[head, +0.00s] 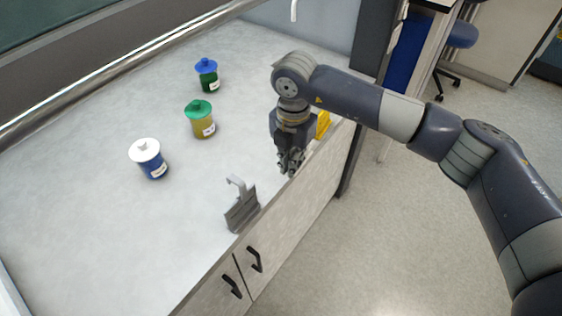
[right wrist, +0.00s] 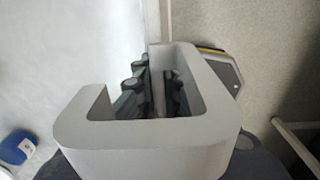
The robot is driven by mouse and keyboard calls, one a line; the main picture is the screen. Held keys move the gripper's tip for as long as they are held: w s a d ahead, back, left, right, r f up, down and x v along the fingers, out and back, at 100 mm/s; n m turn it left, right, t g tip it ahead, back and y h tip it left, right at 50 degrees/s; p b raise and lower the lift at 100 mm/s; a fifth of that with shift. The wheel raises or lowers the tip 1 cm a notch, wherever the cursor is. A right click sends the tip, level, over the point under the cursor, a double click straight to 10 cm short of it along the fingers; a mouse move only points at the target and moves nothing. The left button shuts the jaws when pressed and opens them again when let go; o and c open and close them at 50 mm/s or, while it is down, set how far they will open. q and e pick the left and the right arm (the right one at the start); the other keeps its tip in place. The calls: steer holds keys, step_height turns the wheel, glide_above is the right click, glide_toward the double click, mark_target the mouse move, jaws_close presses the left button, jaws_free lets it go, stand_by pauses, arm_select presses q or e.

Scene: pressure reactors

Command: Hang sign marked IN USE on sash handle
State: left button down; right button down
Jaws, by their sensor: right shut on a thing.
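My right gripper (head: 290,165) points down above the front edge of the worktop. It is shut on a sign, whose yellow part (head: 323,124) shows beside the wrist. In the right wrist view the sign's pale grey hook (right wrist: 140,145) fills the foreground, with my fingers (right wrist: 150,88) behind it. A yellow-edged plate (right wrist: 222,68) shows to the right. No lettering on it is readable. The sash handle (head: 130,58) is a long metal bar across the upper left of the head view, well apart from the sign. My left gripper is out of view.
Jars with blue (head: 206,75), green (head: 200,119) and white (head: 149,158) lids stand on the pale worktop (head: 80,220). Black-handled cabinet doors (head: 290,240) are below. Floor (head: 400,240) is open at right.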

mark_target(281, 179)
steer(key=shift+w+a, duration=0.25)
steer(key=shift+a, duration=0.25)
steer(key=shift+w+a+f+p, duration=0.3)
steer(key=shift+a+p, duration=0.15)
steer(key=shift+a, duration=0.2)
step_height(281, 179, down, 2)
steer(key=shift+f+p, duration=0.15)
steer(key=shift+p, duration=0.35)
steer(key=shift+f, duration=0.25)
steer(key=shift+f+b, duration=0.2)
steer(key=shift+b, duration=0.1)
steer(key=c, duration=1.8)
jaws_free()
